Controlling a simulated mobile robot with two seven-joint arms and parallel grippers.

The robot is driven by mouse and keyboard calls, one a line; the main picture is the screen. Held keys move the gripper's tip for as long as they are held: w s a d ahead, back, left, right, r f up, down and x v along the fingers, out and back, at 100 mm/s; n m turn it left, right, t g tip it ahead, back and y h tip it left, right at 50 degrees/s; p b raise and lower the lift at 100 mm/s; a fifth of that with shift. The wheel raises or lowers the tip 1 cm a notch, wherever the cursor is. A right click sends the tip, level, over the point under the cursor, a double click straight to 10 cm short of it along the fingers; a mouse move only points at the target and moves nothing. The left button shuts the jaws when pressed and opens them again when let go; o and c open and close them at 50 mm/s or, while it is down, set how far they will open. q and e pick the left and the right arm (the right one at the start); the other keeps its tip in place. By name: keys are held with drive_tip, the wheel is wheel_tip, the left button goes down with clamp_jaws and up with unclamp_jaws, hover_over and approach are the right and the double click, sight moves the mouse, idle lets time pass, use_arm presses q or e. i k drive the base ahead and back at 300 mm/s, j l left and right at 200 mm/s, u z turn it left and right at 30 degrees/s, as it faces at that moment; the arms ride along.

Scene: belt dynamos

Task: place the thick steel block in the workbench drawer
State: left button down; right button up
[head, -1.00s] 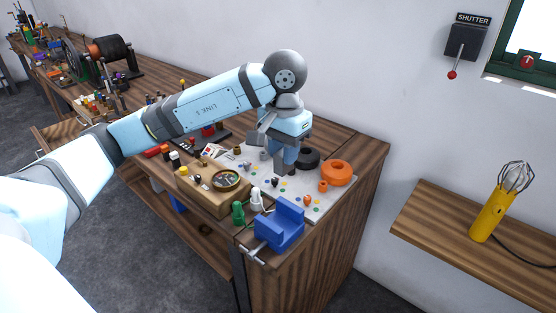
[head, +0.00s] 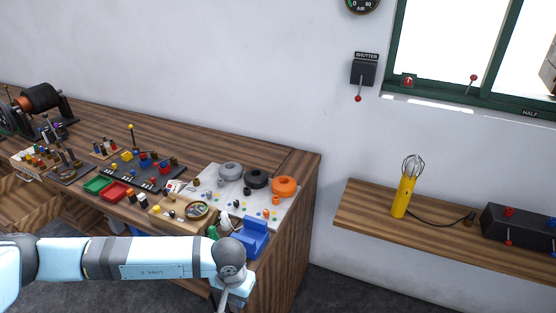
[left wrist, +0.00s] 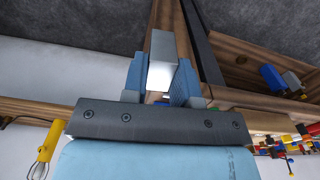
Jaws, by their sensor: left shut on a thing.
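The thick steel block (left wrist: 162,48) is a plain light-grey bar in the left wrist view. My left gripper (left wrist: 161,80) has its two blue fingers shut on either side of it. In the head view the left gripper (head: 233,297) hangs in front of the bench's right end, cut off by the bottom edge, and the block cannot be made out. An open wooden drawer (head: 27,207) seems to stick out of the bench front at far left, partly hidden by my arm. My right gripper is not in view.
The workbench (head: 210,152) is crowded with a grey board (head: 205,170) of rings, coloured trays and a blue vise-like block (head: 252,238). A wall shelf (head: 360,205) at right holds a yellow lamp (head: 404,192). Bare floor (head: 340,292) lies right of the bench.

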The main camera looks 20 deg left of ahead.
sight(26, 206)
drive_tip(key=i+j, duration=0.1)
drive_tip(key=j, duration=3.45)
drive_tip(key=k+j, duration=0.15)
drive_tip(key=j, duration=1.65)
drive_tip(key=k+j, duration=0.15)
drive_tip(key=j, duration=0.75)
drive_tip(key=j+z, duration=0.1)
drive_tip(key=j, duration=0.8)
drive_tip(key=k, duration=0.05)
